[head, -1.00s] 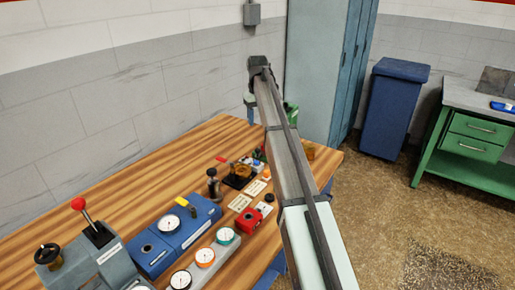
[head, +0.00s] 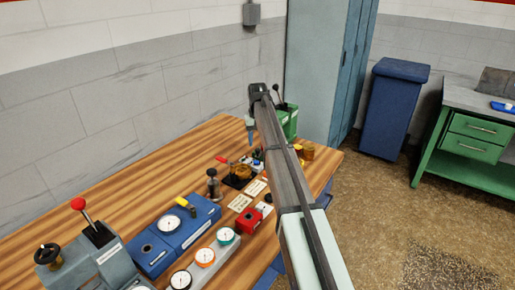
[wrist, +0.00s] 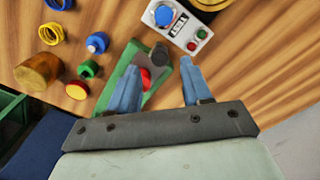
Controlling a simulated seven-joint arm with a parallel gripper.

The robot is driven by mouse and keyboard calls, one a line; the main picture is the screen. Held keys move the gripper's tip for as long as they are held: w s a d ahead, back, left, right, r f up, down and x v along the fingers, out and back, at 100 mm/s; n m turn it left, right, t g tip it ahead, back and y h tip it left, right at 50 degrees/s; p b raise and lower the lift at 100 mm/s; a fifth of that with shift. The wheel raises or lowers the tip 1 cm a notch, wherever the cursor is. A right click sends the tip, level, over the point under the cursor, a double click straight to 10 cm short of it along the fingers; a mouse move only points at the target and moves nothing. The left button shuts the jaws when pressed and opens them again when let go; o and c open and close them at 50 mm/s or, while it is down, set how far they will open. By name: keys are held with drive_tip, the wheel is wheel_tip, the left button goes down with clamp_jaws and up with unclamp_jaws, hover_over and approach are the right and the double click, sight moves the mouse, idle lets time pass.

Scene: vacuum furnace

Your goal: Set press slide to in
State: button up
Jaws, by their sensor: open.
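My gripper (wrist: 158,78) is open, with its two blue fingers apart and pointing down. A green device (wrist: 186,82) lies below and between them in the wrist view, with a black round knob (wrist: 158,53) and a red part (wrist: 145,79). Nothing is seen held. In the head view, a green device with a black-knobbed lever (head: 287,118) stands at the bench's far end, partly behind my arm. One finger of my gripper (head: 250,130) shows left of the arm. No part is clearly labelled as the press slide, so I cannot tell for certain which it is.
A white control box (wrist: 182,25) with buttons stands beyond the green device. In the head view, a blue gauge box (head: 175,235) and a red-knobbed lever (head: 79,204) stand nearer on the wooden bench (head: 130,180).

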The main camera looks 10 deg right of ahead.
sight(258, 149)
drive_tip(key=shift+f, duration=2)
drive_tip(key=shift+c, duration=0.4)
clamp_jaws()
